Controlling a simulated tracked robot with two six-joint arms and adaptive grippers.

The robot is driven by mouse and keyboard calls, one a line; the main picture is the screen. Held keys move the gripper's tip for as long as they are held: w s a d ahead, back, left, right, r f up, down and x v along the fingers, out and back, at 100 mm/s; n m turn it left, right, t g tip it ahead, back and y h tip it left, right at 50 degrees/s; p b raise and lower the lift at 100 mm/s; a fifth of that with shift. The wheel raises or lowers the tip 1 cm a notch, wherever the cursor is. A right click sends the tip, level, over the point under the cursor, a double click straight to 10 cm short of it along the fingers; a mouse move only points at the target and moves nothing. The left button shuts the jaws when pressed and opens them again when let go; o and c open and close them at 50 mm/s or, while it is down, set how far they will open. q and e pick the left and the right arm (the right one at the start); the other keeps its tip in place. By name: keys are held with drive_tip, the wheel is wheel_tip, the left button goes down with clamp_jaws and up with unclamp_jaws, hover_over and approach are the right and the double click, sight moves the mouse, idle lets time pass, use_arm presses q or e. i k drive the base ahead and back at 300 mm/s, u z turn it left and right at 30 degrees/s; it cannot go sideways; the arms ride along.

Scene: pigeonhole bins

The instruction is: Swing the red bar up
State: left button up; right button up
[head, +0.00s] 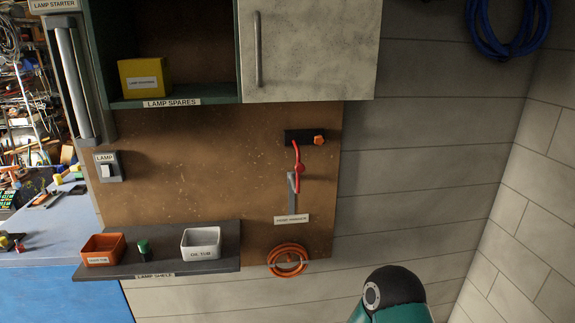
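The red bar (297,155) is on the brown board in the head view, right of the middle. It stands close to upright and slightly bent, running down from a black plate (291,136) with an orange knob (319,140). A red round part (299,168) sits partway along the bar. Its lower end is beside a grey bracket (291,181); whether they touch, I cannot tell. Neither of my grippers shows. A teal and black part of my own arm rises at the bottom, right of the middle, below and apart from the bar.
An orange coil (287,260) hangs below the bar. A dark shelf (222,262) at lower left holds an orange bin, a green item and a white bin. A cabinet with a pale door (310,50) is above.

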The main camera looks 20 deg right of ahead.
sight(299, 168)
drive_tip(key=i, duration=0.85)
drive_tip(key=z, duration=0.05)
